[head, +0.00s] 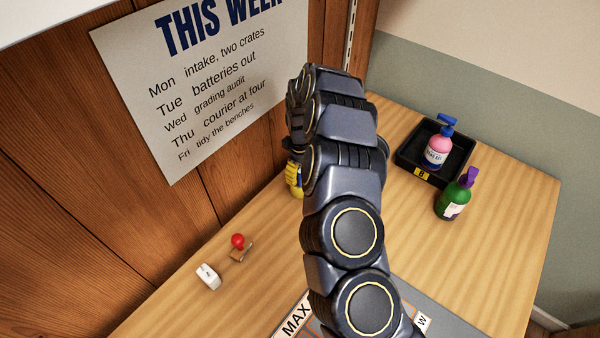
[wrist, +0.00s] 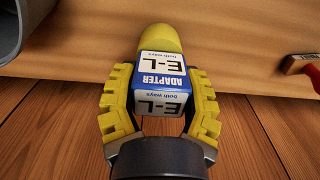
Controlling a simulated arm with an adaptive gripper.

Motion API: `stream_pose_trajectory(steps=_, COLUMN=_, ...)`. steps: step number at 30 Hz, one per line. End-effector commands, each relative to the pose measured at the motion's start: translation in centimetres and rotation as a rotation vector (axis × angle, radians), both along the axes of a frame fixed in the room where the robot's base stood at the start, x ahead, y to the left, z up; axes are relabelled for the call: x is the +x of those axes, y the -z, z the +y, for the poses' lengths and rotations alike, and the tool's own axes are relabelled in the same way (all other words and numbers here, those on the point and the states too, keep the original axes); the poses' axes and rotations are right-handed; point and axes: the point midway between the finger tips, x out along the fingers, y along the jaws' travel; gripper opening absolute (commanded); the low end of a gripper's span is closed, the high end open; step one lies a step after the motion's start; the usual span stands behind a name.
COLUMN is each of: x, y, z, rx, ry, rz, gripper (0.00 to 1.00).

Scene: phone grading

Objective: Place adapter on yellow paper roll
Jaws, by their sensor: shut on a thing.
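The adapter (wrist: 158,82) is a blue and white box printed "ADAPTER E-L both ways". In the wrist view it sits between the yellow fingers of my gripper (wrist: 160,92), which are shut on its sides. A rounded yellow thing (wrist: 160,38), perhaps the yellow paper roll, shows directly beyond the adapter. I cannot tell whether the two touch. In the head view my arm hides the adapter and most of the gripper. A small yellow patch (head: 294,180) shows at the arm's left edge, and I cannot tell if it is finger or roll.
A stamp with a red knob (head: 238,241) and a small white object (head: 208,277) lie on the left. A black tray (head: 408,167) holds a pink bottle (head: 436,152); a green bottle (head: 452,202) stands beside it. A grey curved thing (wrist: 18,30) is at the wrist view's upper left.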

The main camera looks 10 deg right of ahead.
Motion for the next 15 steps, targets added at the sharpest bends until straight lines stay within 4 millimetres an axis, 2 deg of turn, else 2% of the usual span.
stream_pose_trajectory(steps=2, x=-0.01, y=0.58, z=-0.01, rx=-0.001, ry=0.0, rz=0.0, gripper=0.16)
stream_pose_trajectory(steps=11, x=0.01, y=0.78, z=-0.03, rx=-0.001, ry=0.0, rz=-0.001, gripper=0.16)
stream_pose_trajectory(steps=12, x=0.01, y=0.87, z=-0.03, rx=0.0, ry=0.0, rz=-0.001, gripper=0.52)
stream_pose_trajectory(steps=14, x=0.02, y=0.82, z=-0.02, rx=0.0, ry=0.0, rz=-0.001, gripper=0.76)
stream_pose_trajectory(steps=15, x=0.02, y=0.82, z=-0.02, rx=0.0, ry=0.0, rz=-0.001, gripper=0.76)
